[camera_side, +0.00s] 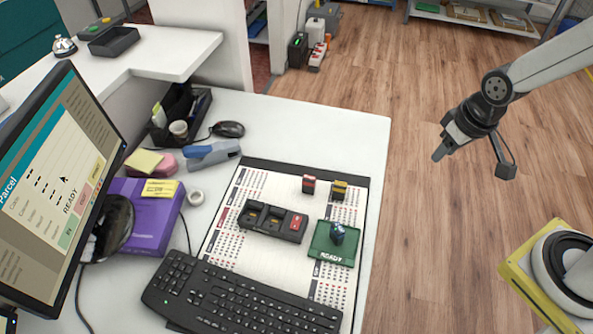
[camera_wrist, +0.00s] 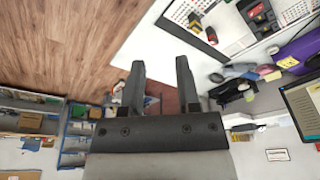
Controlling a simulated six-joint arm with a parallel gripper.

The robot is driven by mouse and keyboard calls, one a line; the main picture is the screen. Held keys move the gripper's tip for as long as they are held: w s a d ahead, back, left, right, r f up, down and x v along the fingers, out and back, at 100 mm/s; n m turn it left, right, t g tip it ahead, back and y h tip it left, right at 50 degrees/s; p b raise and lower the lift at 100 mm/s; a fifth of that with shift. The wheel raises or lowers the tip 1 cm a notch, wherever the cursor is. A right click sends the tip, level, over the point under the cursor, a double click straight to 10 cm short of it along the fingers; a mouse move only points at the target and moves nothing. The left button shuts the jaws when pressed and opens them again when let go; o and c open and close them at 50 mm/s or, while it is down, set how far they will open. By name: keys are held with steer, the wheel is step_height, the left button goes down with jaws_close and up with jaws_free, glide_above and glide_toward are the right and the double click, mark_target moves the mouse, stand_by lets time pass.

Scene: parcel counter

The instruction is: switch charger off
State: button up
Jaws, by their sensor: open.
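The charger (camera_side: 262,220) is a low dark block on the white desk pad, with two bays at its left and middle. A red switch (camera_side: 296,223) is at its right end; its position is too small to read. In the wrist view a dark block that looks like the charger (camera_wrist: 262,20) is cut by the top edge. My gripper (camera_side: 440,146) is open and empty, out over the wooden floor to the right of the counter, well apart from the charger. Its two fingers (camera_wrist: 160,62) show spread in the wrist view, with nothing between them.
A red-topped block (camera_side: 309,184) and a yellow-topped block (camera_side: 339,190) stand behind the charger. A keyboard (camera_side: 240,300) lies in front. The counter's right strip is clear.

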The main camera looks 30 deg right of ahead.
steer(key=shift+w+a, duration=0.1)
steer(key=shift+w, duration=0.05)
steer(key=c, duration=0.3)
steer(key=shift+w+a, duration=0.15)
steer(key=shift+w, duration=0.1)
jaws_close()
steer(key=n+g, duration=0.3)
steer(key=n, duration=0.6)
glide_above(298, 216)
step_height(298, 216, down, 16)
steer(key=shift+r, duration=0.2)
steer(key=shift+f, duration=3.5)
